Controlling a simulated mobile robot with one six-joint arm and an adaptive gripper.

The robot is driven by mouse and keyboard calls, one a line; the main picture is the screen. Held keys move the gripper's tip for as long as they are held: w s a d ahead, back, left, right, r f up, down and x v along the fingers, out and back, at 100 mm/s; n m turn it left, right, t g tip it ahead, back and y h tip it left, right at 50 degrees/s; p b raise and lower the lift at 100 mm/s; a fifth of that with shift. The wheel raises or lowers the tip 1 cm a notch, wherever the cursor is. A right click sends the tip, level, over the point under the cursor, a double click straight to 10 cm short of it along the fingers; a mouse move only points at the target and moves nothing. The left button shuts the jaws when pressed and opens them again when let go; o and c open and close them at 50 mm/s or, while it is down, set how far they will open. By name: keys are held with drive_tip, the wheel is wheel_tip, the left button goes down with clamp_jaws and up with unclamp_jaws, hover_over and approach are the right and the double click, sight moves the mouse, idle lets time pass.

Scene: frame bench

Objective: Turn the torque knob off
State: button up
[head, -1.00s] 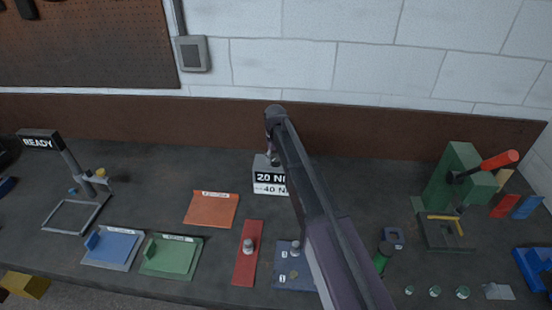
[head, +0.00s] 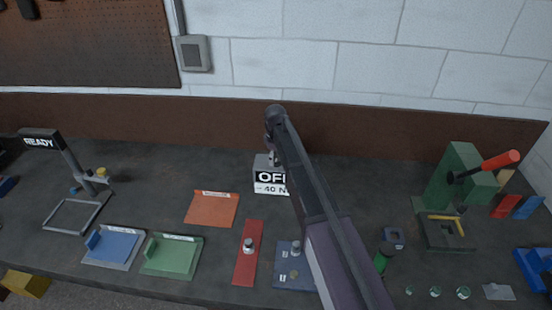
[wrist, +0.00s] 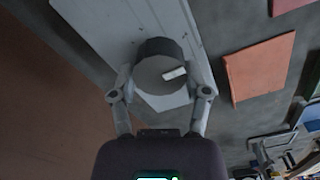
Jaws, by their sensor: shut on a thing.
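The torque box (head: 260,177) is a light grey block at the back middle of the bench, partly hidden by my arm. Its front label reads "OFF" on the dark upper line, cut off at the right by my arm, with "40 N" below. In the wrist view the torque knob (wrist: 160,68) is a dark round cylinder with a white mark on its face, on the box's pale top (wrist: 100,22). My gripper (wrist: 160,90) is shut on the knob, one finger on each side. In the head view my gripper (head: 272,155) is above the box and small.
An orange tray (head: 212,208), a red plate (head: 248,255) and a blue plate (head: 290,275) lie in front of the box. A green press (head: 450,180) with a red-handled lever stands at the right. A stand with a "READY" sign (head: 40,142) is at the left.

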drive_tip(key=shift+s, duration=0.1)
drive_tip(key=o, duration=1.1)
drive_tip(key=shift+o, duration=0.2)
drive_tip(key=shift+m, duration=0.3)
